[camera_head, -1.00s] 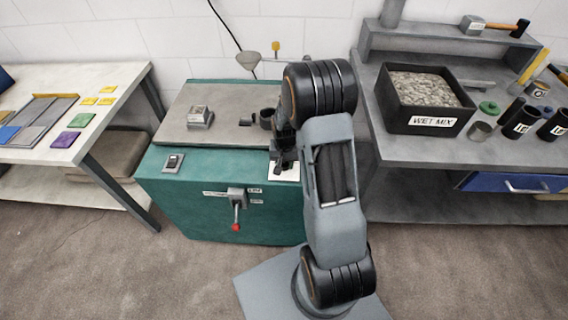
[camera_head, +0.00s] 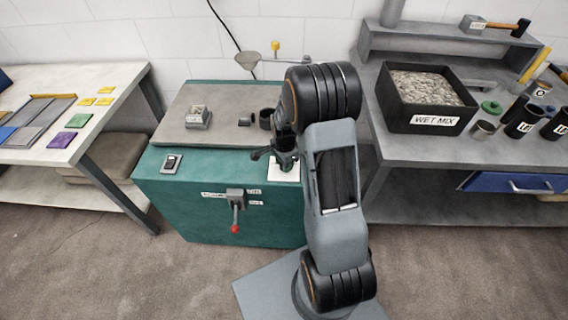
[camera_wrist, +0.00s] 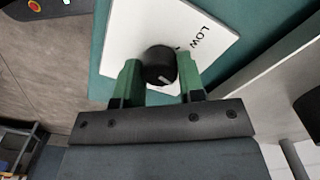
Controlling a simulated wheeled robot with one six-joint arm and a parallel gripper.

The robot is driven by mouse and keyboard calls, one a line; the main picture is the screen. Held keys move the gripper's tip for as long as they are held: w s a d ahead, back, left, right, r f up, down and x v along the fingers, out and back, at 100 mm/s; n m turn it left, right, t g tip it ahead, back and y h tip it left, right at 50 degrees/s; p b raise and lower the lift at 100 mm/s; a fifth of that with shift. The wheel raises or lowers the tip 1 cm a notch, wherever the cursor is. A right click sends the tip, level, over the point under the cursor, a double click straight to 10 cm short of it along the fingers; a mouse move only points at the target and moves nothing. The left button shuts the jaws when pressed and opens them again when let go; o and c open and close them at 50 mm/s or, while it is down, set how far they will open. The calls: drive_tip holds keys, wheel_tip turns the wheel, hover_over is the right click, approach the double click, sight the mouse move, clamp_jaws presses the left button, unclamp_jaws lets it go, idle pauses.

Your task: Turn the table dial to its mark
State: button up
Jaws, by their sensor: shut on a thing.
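The table dial (camera_wrist: 160,64) is a round black knob on a white plate (camera_wrist: 128,30). In the wrist view, the two green fingers of my gripper (camera_wrist: 160,72) stand on either side of the dial, shut on it. A pale pointer line shows on the dial's lower side. The word LOW is printed on the plate to the upper right; other marks are partly hidden by the dial and a finger. In the head view, my gripper (camera_head: 284,158) is over the white plate (camera_head: 287,175) on the right of the green cabinet (camera_head: 190,215); the dial is hidden there.
A red-tipped lever (camera_head: 236,215) is on the cabinet's front and a switch (camera_head: 171,163) on its left. A grey bench with a wet mix box (camera_head: 425,122) is on the right, a table with coloured tiles (camera_head: 63,140) on the left.

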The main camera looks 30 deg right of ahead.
drive_tip(key=m, duration=0.4)
drive_tip(key=shift+m, duration=0.3)
drive_tip(key=shift+w+m+b, duration=0.1)
drive_tip(key=shift+m+b, duration=0.2)
drive_tip(key=shift+m, duration=1.6)
drive_tip(key=o, duration=0.9)
wheel_tip(320, 180, up, 14)
drive_tip(key=shift+f+p, duration=0.1)
drive_tip(key=shift+p, duration=0.4)
